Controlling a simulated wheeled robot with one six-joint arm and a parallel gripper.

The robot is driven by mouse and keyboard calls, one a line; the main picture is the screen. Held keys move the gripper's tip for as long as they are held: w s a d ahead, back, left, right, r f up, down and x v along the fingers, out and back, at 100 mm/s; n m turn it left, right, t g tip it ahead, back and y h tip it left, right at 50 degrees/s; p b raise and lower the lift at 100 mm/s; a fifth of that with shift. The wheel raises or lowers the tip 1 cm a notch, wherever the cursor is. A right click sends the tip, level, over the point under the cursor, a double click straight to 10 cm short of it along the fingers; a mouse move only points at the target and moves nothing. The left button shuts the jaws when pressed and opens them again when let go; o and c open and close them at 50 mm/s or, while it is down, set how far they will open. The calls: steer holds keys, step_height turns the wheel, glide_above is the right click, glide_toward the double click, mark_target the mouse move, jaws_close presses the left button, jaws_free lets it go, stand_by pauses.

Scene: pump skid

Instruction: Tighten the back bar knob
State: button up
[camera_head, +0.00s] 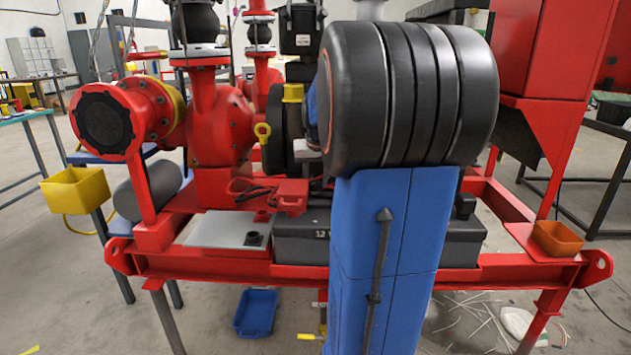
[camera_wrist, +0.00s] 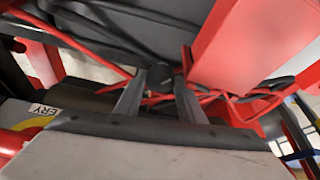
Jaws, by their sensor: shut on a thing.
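In the wrist view, my gripper (camera_wrist: 160,82) reaches forward with its two grey fingers on either side of a small dark knob (camera_wrist: 159,73). The fingers are shut on it. The knob stands by dark parts, and its lower portion and the bar under it are hard to make out. In the head view, my large black and blue arm links hide my gripper and the knob it holds. The dark battery case (camera_head: 300,245) with a "12" marking sits on the red frame, and its labelled top (camera_wrist: 42,110) shows at the left of the wrist view.
A red block (camera_wrist: 240,45) stands close at the right of my fingers, with red and black cables (camera_wrist: 235,98) beside it. The head view shows a red clamp-like part (camera_head: 291,196), red pump pipework (camera_head: 215,130), a yellow bin (camera_head: 75,190) and an orange tray (camera_head: 557,239).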

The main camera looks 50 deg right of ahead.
steer(key=o, duration=1)
steer(key=shift+o, duration=0.2)
steer(key=v, duration=1.7)
steer(key=shift+r, duration=0.25)
